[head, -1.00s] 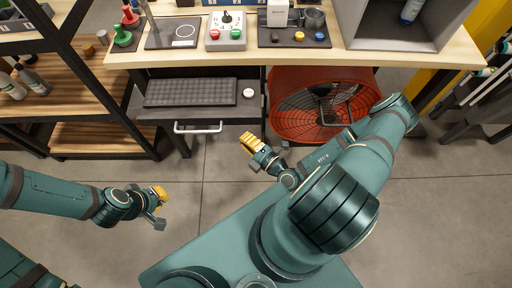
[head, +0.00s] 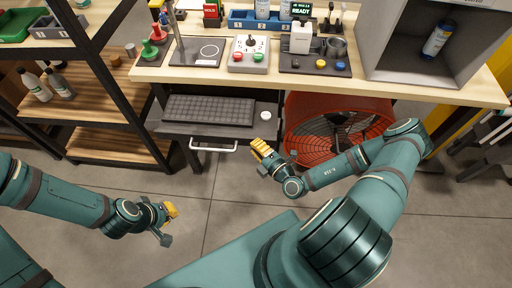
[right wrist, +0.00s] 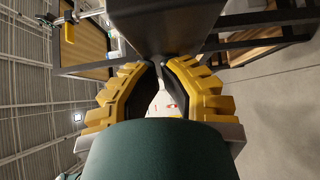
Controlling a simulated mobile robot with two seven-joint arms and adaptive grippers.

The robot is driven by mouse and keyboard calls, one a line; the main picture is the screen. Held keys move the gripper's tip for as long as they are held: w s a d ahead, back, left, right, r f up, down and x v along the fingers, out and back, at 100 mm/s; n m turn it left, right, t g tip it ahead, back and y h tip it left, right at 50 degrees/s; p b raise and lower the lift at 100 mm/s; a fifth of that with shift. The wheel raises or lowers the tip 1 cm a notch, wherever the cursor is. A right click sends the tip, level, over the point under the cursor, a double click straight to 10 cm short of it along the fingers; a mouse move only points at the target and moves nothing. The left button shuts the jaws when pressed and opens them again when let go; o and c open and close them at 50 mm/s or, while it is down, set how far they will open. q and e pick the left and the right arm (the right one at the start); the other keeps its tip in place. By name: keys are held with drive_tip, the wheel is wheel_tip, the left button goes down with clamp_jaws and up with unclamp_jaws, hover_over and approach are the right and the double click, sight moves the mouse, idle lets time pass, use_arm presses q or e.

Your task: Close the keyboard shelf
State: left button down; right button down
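The keyboard shelf (head: 182,129) is a dark tray pulled out from under the wooden worktable. It carries a dark keyboard (head: 208,110) and a white round mouse (head: 265,115). A pale bar handle (head: 213,149) is on its front edge. My right gripper (head: 275,153) is open and empty, right of the handle, in front of the shelf's right corner, apart from it. In the right wrist view the yellow fingers (right wrist: 160,72) stand apart, with a dark panel beyond. My left gripper (head: 168,224) is open and empty over the floor, in front and left of the handle.
The worktable (head: 385,93) holds a joystick box (head: 249,55), a machine (head: 315,62) and a grey booth (head: 387,65). A red fan (head: 338,125) stands under it, right of the shelf. A wooden rack (head: 122,144) is at left. The floor before the shelf is clear.

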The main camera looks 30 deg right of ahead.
sight(261, 106)
drive_tip(key=w+d, duration=0.3)
drive_tip(key=w, duration=0.2)
drive_tip(key=w+d+b, duration=0.1)
drive_tip(key=w+d, duration=0.2)
drive_tip(key=w, duration=0.1)
drive_tip(key=w+d+b, duration=0.1)
drive_tip(key=w+d, duration=0.3)
drive_tip(key=w, duration=0.1)
drive_tip(key=shift+w, duration=0.35)
drive_tip(key=shift+w+d+r, duration=0.1)
drive_tip(key=shift+w+d, duration=0.1)
drive_tip(key=shift+w, duration=0.15)
